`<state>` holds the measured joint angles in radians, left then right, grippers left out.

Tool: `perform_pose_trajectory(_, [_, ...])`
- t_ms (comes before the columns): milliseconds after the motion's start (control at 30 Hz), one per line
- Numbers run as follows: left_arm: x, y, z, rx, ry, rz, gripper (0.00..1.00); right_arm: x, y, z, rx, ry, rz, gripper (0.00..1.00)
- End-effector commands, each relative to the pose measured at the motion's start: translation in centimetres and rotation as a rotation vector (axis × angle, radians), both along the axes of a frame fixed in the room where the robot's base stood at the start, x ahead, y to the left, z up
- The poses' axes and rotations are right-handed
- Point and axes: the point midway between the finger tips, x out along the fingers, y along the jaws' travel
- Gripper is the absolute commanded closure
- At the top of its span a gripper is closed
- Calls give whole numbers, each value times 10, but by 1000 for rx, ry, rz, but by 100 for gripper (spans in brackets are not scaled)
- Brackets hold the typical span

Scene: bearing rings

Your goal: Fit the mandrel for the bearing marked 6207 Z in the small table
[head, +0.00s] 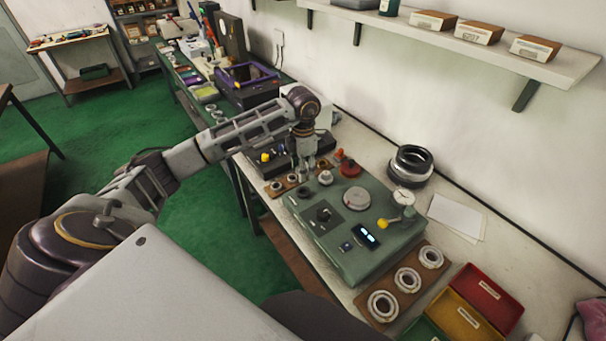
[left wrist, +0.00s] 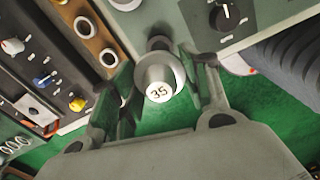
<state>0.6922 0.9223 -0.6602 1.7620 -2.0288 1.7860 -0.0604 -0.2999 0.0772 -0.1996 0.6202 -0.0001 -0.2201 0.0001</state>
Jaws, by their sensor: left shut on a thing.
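My left gripper (head: 306,166) is over the bench, beside the far left corner of the grey-green machine (head: 380,262). In the left wrist view its two fingers (left wrist: 165,88) are shut on a stepped light-grey mandrel (left wrist: 150,73) marked 35. The machine carries a round grey plate (head: 356,200), a black knob (head: 323,214) and a lit display (head: 367,236); I cannot tell which part is the small table. Several bearing rings (head: 382,305) lie on a brown board at the near end; their marks are unreadable. My right gripper is out of view.
A brown strip (head: 276,188) with round pieces lies left of the machine. A dial gauge (head: 403,197) and yellow knob (head: 383,224) stand on its right side. Dark stacked rings (head: 410,165) and papers (head: 456,217) lie behind. Red (head: 485,297) and yellow (head: 462,322) bins sit near right.

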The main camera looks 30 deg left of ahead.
Motion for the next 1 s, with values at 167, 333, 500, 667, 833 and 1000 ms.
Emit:
perform_pose_trajectory(167, [0,0,3,0,-1,0,89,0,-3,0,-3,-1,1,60])
perform_pose_trajectory(333, [0,0,3,0,-1,0,89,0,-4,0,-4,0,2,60])
perform_pose_trajectory(500, [0,0,3,0,-1,0,89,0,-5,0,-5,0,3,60])
perform_pose_trajectory(667, [0,0,5,0,-1,0,89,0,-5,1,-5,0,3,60])
perform_pose_trajectory(833, [0,0,10,0,-1,0,89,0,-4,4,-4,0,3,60])
perform_pose_trajectory(1000, [0,0,16,0,-1,0,89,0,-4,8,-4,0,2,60])
